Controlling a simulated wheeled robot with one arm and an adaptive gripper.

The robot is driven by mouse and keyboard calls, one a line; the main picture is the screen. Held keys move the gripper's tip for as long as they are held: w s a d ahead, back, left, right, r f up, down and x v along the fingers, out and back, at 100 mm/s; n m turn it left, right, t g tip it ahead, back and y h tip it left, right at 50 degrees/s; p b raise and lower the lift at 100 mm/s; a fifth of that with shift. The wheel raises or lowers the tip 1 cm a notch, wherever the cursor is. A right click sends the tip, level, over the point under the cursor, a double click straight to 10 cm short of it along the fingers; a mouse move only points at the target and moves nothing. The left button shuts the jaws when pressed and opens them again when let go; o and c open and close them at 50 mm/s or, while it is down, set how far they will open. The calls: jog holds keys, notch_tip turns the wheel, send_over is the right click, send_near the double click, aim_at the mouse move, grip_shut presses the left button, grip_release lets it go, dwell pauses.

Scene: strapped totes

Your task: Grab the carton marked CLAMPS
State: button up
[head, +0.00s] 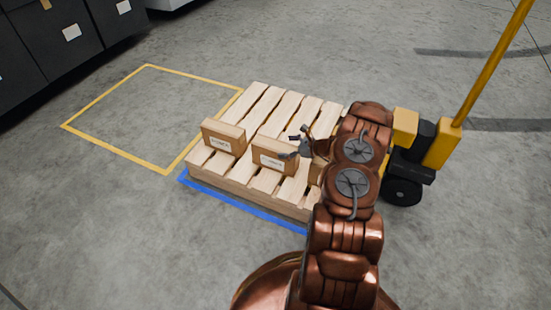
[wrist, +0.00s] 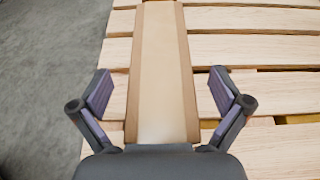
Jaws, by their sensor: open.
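Brown cartons stand on the wooden pallet (head: 262,99) in the head view: a left carton (head: 223,137), a middle carton (head: 274,155), and a third carton (head: 316,171) mostly hidden behind my arm. White labels show on the left and middle ones, but their print is too small to read, so I cannot tell which is marked CLAMPS. My gripper (head: 299,144) is open above the right end of the middle carton. In the wrist view, a long carton top (wrist: 160,65) lies between the spread fingers of my gripper (wrist: 161,88), with a gap on both sides.
A yellow pallet jack (head: 443,146) stands at the pallet's right. A yellow floor outline (head: 115,142) encloses bare floor at left, and a blue line (head: 240,207) runs along the pallet's front. Dark cabinets (head: 60,45) stand at the upper left.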

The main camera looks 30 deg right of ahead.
aim_at(265, 149)
jog(key=shift+b+x, duration=0.35)
jog(key=shift+x, duration=1.1)
jog(key=c, duration=1.9)
